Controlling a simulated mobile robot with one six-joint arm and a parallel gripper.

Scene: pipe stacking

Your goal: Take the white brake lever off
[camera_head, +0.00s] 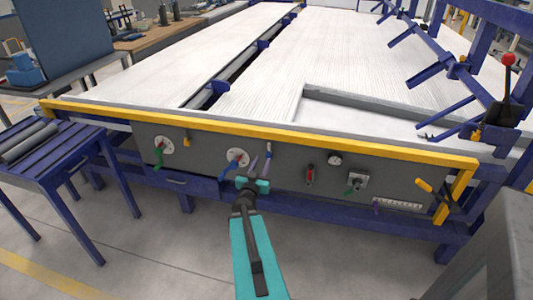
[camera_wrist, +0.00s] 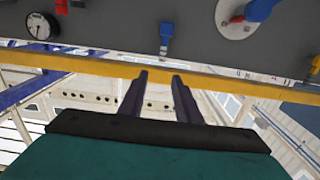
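A small lever (camera_head: 268,148) sits on the grey front panel. It looks pale at the top and blue below in the head view. In the wrist view, which is turned over, the small lever (camera_wrist: 166,38) looks mostly blue; I cannot make out a clearly white part. My gripper (camera_head: 261,161) is in front of the panel, close below this lever. In the wrist view my gripper (camera_wrist: 160,75) has its two dark fingers apart, with nothing between them. The fingertips point toward the panel, and the lever stands beyond them, apart from both.
A round white plate with a blue-and-red lever (camera_head: 237,157) is just left of the gripper. A red lever (camera_head: 310,175), a gauge (camera_head: 335,159) and a green-handled lever (camera_head: 356,183) are to the right. A yellow rail (camera_head: 300,138) runs above the panel. Open floor lies in front.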

